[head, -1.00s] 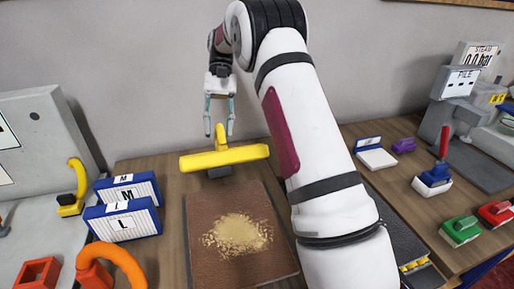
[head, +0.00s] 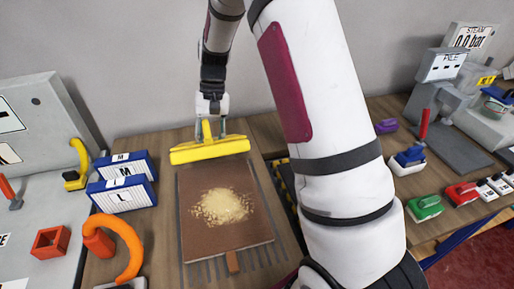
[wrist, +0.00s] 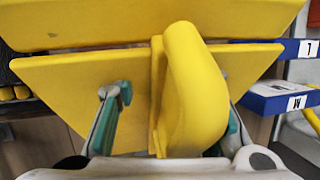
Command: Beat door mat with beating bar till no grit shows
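The yellow beating bar (head: 212,150) lies across the far end of the brown door mat (head: 255,224), its upright handle (head: 207,130) pointing up. A tan patch of grit (head: 223,206) covers the middle of the mat. My gripper (head: 211,134) points down over the bar with its fingers on either side of the handle. In the wrist view the yellow handle (wrist: 193,90) stands between the teal-tipped fingers, with a visible gap at the left finger. My gripper is open; the right fingertip is partly hidden behind the handle.
Blue-and-white boxes (head: 122,194) and an orange curved handle (head: 128,245) stand left of the mat. A slotted grate (head: 262,258) shows under the mat. Right of my arm are a green block (head: 425,208), a red block (head: 461,193) and a grey machine (head: 450,95). A wall rises behind.

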